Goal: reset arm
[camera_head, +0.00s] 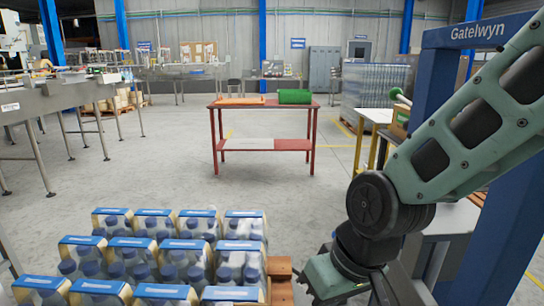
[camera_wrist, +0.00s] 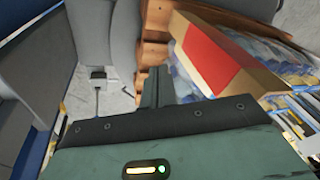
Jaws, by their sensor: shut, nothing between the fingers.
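My gripper shows in the wrist view (camera_wrist: 161,80), with its dark fingers together and nothing between them. The fingers are beside a wooden pallet edge (camera_wrist: 152,50) and a red and tan carton (camera_wrist: 215,55). In the head view my green arm comes in from the right and bends down to the bottom edge, right of the bottle packs (camera_head: 165,258). The gripper's tips are out of the head view.
A red table (camera_head: 263,144) with an orange tray (camera_head: 241,101) and a green box (camera_head: 294,96) stands ahead. A blue frame marked Gatelwyn (camera_head: 488,32) stands at right, close to my arm. A metal conveyor (camera_head: 50,100) is at left. The middle floor is clear.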

